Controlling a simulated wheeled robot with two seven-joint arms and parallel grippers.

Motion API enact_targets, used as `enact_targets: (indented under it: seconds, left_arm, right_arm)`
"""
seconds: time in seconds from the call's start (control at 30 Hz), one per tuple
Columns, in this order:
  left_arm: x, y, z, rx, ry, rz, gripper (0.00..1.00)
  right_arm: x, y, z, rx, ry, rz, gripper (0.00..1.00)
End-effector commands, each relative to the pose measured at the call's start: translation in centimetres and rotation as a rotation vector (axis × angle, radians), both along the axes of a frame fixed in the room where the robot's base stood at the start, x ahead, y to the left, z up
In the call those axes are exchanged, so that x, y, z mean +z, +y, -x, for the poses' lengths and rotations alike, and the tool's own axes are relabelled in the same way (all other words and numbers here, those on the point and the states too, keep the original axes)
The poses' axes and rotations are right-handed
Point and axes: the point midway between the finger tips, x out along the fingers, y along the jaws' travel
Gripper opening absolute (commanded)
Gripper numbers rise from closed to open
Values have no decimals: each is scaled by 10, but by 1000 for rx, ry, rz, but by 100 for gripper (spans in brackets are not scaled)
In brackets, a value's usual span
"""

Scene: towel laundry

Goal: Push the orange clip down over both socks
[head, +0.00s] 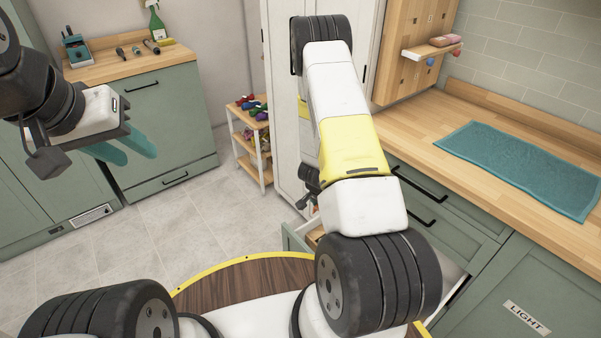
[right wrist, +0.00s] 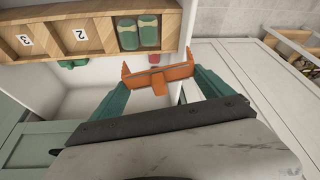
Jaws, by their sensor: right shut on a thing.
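An orange clip (right wrist: 158,78) is held between the teal fingers of my right gripper (right wrist: 160,88) in the right wrist view. Two green rolled socks (right wrist: 138,33) lie side by side in a compartment of a wooden divider, just beyond the clip in the picture. The clip looks apart from the socks. In the head view my right arm hides its gripper, the clip and the socks. My left gripper (head: 126,152) is at the left in the head view, its teal fingers apart and empty, in the air.
The wooden divider (right wrist: 103,27) has neighbouring compartments labelled 2 and 3. In the head view an open drawer (head: 296,237) is partly behind my right arm. A teal towel (head: 520,168) lies on the right counter.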

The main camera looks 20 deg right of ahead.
Motion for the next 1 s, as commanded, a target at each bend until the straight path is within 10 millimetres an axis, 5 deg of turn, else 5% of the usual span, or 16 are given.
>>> enact_targets:
  seconds: [0.2,1.0]
  left_arm:
    - [0,0,0,0,0,0,36]
    - [0,0,0,0,0,0,36]
  right_arm:
    - [-45,-24,21,-187,4,16,52]
    - [-101,-28,26,-221,4,19,52]
